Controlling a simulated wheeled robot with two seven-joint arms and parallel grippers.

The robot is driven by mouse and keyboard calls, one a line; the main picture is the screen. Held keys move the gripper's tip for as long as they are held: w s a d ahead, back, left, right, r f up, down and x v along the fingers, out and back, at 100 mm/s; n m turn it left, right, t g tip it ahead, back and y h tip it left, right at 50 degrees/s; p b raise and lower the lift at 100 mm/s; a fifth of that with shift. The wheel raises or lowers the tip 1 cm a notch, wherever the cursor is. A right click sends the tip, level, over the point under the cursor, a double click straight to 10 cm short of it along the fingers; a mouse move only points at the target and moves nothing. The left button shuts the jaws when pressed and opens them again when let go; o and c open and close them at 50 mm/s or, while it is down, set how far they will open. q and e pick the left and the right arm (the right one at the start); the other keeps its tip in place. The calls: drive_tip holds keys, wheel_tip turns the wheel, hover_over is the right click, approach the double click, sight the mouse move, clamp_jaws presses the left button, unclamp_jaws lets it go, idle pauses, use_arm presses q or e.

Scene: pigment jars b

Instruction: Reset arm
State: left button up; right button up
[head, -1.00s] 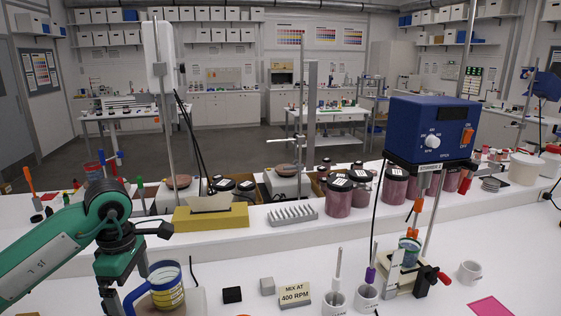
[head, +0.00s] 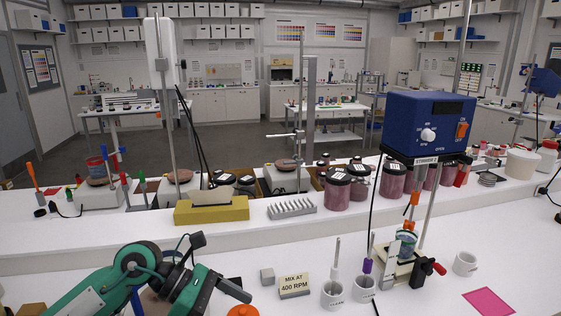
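My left gripper (head: 217,266) is at the lower left of the head view, on the green arm coming in from the left. Its two black fingers are spread apart with nothing visible between them. My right gripper is not in view.
A grey block (head: 267,276), a "MIX AT 400 RPM" sign (head: 294,286) and two white cups (head: 334,294) (head: 364,288) stand right of the gripper. A blue stirrer (head: 428,125) stands farther right. An orange thing (head: 243,311) shows at the bottom edge.

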use_arm(q)
drive_tip(key=d+r+n+t+h, duration=0.4)
drive_tip(key=r+n+t+h, duration=0.2)
drive_tip(key=r+n+h, duration=0.4)
drive_tip(key=w+a+f+n+t+y, duration=0.2)
drive_tip(key=a+f+n+t+y, duration=0.4)
drive_tip(key=n, duration=0.7)
drive_tip(key=w+a+f+n+t+y, duration=0.15)
drive_tip(key=a+n+t+y, duration=0.25)
drive_tip(key=n+t+y, duration=0.7)
drive_tip(key=s+a+f+n+g+y, duration=0.2)
drive_tip(key=a+f+n+g+y, duration=0.3)
drive_tip(key=f+n, duration=0.55)
drive_tip(key=s+a+f+n+g, duration=0.3)
drive_tip(key=s+f+n+g, duration=0.4)
drive_tip(key=s+f+g, duration=1)
drive_tip(key=s+f+t, duration=0.1)
drive_tip(key=s+f, duration=0.2)
drive_tip(key=f, duration=1.4)
drive_tip(key=s+f+t, duration=0.2)
drive_tip(key=s+f, duration=0.1)
drive_tip(key=f, duration=1.4)
drive_tip(key=s+a+f, duration=0.2)
drive_tip(key=s+f, duration=0.7)
drive_tip(key=s+a+f+g, duration=0.1)
drive_tip(key=s+f, duration=0.8)
drive_tip(key=s, duration=0.1)
drive_tip(key=shift+a+f+m+g, duration=0.15)
drive_tip(key=shift+a+m+g, duration=0.15)
drive_tip(key=shift+a+m, duration=0.15)
